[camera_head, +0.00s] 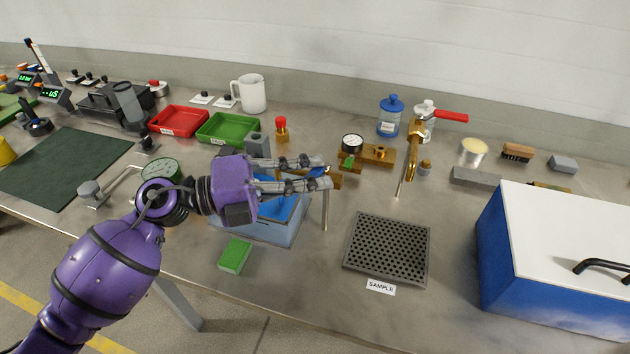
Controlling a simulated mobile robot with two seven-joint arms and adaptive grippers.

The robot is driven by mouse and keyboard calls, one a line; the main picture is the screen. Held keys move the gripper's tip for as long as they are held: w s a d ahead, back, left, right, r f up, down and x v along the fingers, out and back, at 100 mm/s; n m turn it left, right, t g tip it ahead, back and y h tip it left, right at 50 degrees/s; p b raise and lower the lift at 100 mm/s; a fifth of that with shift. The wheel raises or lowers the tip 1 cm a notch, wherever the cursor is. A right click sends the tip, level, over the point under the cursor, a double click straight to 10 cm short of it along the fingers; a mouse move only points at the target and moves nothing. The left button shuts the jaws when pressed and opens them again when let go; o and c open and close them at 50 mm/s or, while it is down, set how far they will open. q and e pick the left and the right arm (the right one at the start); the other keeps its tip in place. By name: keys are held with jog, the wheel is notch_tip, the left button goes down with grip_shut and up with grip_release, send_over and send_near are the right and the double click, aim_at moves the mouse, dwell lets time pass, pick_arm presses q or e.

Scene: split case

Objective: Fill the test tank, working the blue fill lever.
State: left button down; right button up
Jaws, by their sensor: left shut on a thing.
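The test tank (262,233) is a grey-blue open box with blue inside, standing on the steel bench in the middle of the head view. My left gripper (323,172) reaches over its back right part from the left. Its fingers are shut on the blue fill lever (318,171), of which only a small blue part shows between the fingertips. A brass fitting (336,180) shows just behind the fingertips. A thin grey upright pipe or stream (325,211) is at the tank's right side. My arm and fingers hide much of the tank's back. My right gripper is out of view.
A brass tap with a red lever (451,117) stands right of a gauge (352,144). A perforated grey plate (388,248) labelled SAMPLE lies right of the tank. A green sponge (235,256) lies in front. A blue box with a white lid (500,240) fills the right.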

pick_arm(q)
jog(key=c, duration=1.9)
grip_release()
jog(key=shift+o, duration=0.2)
jog(key=v, duration=1.2)
